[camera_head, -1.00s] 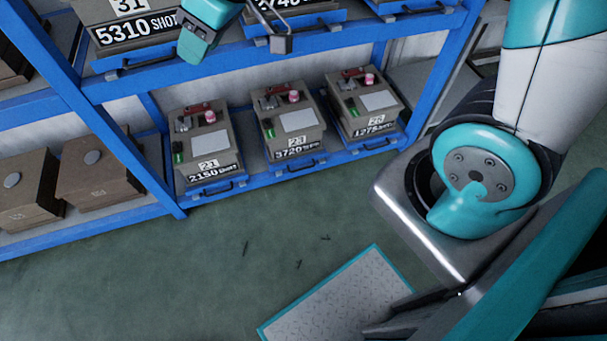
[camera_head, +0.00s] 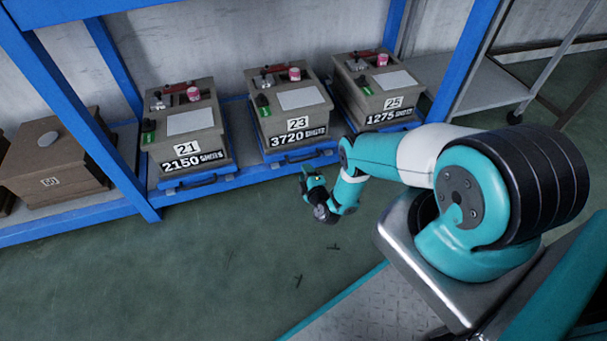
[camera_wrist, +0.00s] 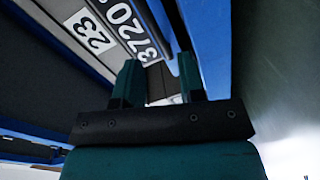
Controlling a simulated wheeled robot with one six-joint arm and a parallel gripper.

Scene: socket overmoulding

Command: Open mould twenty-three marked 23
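Mould twenty-three (camera_head: 292,100) is a closed grey-brown block on the low shelf. It has a white 23 label and a black 3720 SHOTS plate. On its top are a red lever, a pink-capped part, a green part and a pale plate. It sits on a blue tray (camera_head: 270,172) with a dark handle at the front. My gripper (camera_head: 306,174) is low in front of this tray. In the wrist view, its two teal fingers (camera_wrist: 158,72) stand apart, with the 23 label (camera_wrist: 88,32) just beyond, seen askew. I see nothing clearly held between them.
Mould 21 (camera_head: 185,135) stands to the left and mould 25 (camera_head: 378,90) to the right, both on blue trays. A blue shelf post (camera_head: 125,170) rises left of mould 21. Brown box 50 (camera_head: 55,165) is farther left. The green floor in front is open.

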